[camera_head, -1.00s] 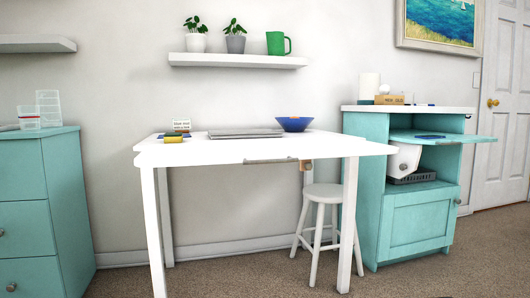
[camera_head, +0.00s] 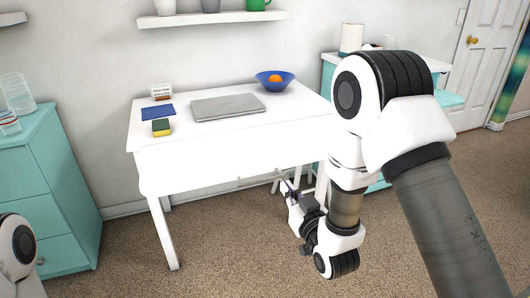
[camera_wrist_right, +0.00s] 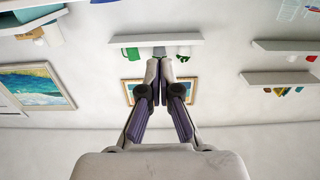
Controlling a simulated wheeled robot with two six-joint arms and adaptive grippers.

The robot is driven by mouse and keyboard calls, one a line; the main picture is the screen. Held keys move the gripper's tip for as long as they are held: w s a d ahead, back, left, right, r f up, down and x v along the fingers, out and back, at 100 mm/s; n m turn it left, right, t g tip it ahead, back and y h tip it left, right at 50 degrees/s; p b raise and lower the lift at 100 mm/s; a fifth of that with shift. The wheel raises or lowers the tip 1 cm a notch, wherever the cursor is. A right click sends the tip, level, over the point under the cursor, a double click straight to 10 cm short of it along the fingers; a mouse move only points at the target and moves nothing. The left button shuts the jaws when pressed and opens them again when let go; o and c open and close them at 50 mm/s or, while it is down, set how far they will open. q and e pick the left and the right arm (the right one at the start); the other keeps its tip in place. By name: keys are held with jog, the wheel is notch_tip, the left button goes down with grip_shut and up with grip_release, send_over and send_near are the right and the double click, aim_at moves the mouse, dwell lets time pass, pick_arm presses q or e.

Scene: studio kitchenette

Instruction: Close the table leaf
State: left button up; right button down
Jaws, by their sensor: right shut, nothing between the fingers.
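The white table (camera_head: 190,141) stands against the wall. Its white leaf (camera_head: 205,169) runs along the near side of the top; its exact angle is hard to tell. A thin grey bar (camera_head: 258,181) shows at the leaf's near lower edge. My right gripper (camera_head: 288,187) is low, at the leaf's near edge right of the bar, with its fingers pointing up. Contact cannot be told. My left gripper is not in view.
A grey laptop (camera_head: 228,106), blue bowl (camera_head: 273,82) with an orange fruit, blue mat (camera_head: 158,112), sponge (camera_head: 161,128) and small sign (camera_head: 161,91) are on the table. Teal drawers (camera_head: 50,185) stand left. Carpet (camera_head: 220,245) in front is clear.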

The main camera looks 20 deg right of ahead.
send_over(271, 179)
jog(key=s, duration=0.3)
jog(key=f, duration=0.1)
jog(key=f+b, duration=0.1)
jog(key=f, duration=0.1)
jog(key=w+f, duration=0.1)
jog(key=shift+a+f, duration=0.2)
jog(key=shift+a, duration=0.15)
jog(key=shift+b, duration=0.3)
